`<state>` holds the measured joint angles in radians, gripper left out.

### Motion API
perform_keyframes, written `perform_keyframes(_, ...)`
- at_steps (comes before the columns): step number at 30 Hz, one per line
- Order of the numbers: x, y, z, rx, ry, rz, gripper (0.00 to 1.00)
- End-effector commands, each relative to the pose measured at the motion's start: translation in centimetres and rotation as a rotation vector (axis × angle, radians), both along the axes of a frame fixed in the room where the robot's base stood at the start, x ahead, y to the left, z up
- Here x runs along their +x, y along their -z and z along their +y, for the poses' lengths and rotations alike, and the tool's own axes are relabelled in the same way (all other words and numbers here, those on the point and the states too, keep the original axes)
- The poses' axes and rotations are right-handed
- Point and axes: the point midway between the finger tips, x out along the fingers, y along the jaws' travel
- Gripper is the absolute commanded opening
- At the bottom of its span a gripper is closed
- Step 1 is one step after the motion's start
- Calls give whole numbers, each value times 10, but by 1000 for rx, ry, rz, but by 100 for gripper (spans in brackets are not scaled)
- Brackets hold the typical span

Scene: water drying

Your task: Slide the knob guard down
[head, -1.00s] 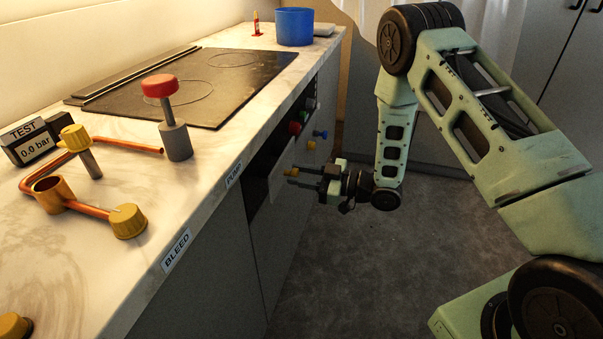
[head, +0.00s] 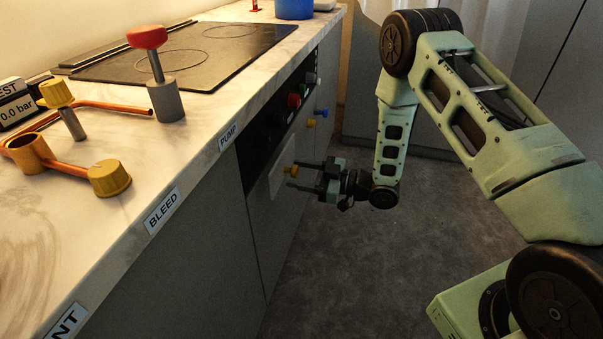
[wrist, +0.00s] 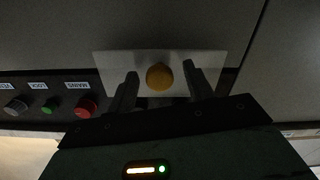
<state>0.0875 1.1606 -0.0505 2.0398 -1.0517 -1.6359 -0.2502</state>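The knob guard (head: 276,181) is a pale flat plate on the cabinet front, with a yellow knob (head: 291,171) on it. In the wrist view, which looks upside down, the plate (wrist: 111,65) overlaps the dark control strip and reaches past its lower edge onto the grey front. My gripper (head: 290,174) is at the plate. In the wrist view its two fingers (wrist: 160,73) stand apart, one on each side of the yellow knob (wrist: 160,77), with visible gaps. The plate edge nearest my gripper's body is partly hidden.
Red (wrist: 86,107), green (wrist: 48,107) and grey (wrist: 15,107) knobs sit on the dark strip beside the guard. The countertop overhangs above, bearing a red-topped pump (head: 148,38), copper pipe (head: 75,173) and cooktop (head: 185,55). Open floor (head: 390,270) lies below the arm.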

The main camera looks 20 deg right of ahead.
Motion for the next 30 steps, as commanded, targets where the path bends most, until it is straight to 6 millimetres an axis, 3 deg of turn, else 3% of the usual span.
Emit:
perform_keyframes(8,-8,-1,-12,0,2,-1,52)
perform_keyframes(24,-78,-1,-109,0,5,1,52)
perform_keyframes(30,-96,0,-133,1,2,1,52)
